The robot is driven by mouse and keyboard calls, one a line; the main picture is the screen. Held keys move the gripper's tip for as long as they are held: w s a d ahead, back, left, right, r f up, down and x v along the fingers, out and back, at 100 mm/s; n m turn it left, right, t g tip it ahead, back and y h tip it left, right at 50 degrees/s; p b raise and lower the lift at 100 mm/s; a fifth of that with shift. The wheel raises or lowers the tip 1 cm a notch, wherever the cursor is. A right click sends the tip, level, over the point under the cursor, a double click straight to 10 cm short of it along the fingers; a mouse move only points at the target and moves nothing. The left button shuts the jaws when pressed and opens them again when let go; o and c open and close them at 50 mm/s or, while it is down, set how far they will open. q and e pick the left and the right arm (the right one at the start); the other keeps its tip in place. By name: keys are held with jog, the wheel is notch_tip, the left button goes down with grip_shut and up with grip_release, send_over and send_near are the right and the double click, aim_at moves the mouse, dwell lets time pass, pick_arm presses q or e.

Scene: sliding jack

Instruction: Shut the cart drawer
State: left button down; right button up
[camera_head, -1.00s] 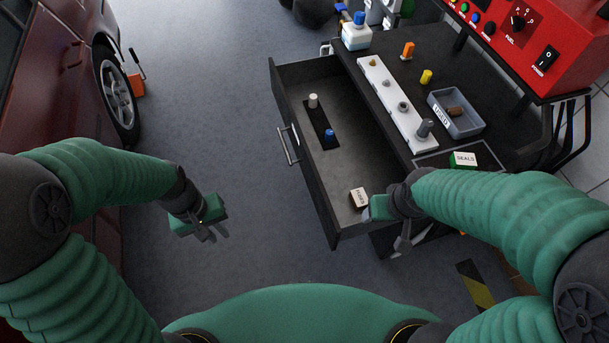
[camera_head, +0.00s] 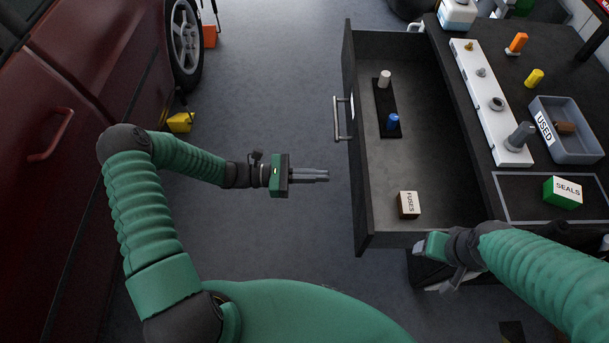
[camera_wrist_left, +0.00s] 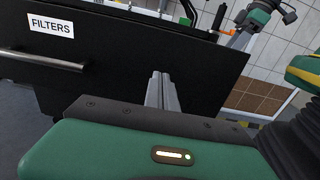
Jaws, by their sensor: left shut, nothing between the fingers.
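The black cart drawer (camera_head: 431,236) is pulled open to the left of the cart (camera_head: 546,86) in the head view. Its metal handle (camera_head: 344,119) is on the front panel. The left wrist view shows the front with a FILTERS label (camera_wrist_left: 51,25) and the handle (camera_wrist_left: 42,61). My left gripper (camera_head: 326,175) is shut and empty, pointing at the front panel below the handle, with a small gap in the head view. My right gripper (camera_head: 432,263) is by the drawer's near side wall; its fingers are partly hidden, so I cannot tell its opening.
The drawer holds a FUSES box (camera_head: 409,204) and a dark strip with a white and a blue piece (camera_head: 393,121). On the cart top are a white rack (camera_head: 491,103), a USED tray (camera_head: 567,142) and a SEALS box (camera_head: 563,192). A red car (camera_head: 80,130) stands left.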

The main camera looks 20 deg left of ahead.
aim_at(357, 177)
pick_arm(q)
jog(key=b+x, duration=0.1)
jog(key=x, duration=0.5)
jog(key=shift+d+f, duration=0.1)
jog(key=shift+w+d, duration=0.15)
jog(key=shift+d, duration=0.3)
jog(key=shift+d, duration=0.1)
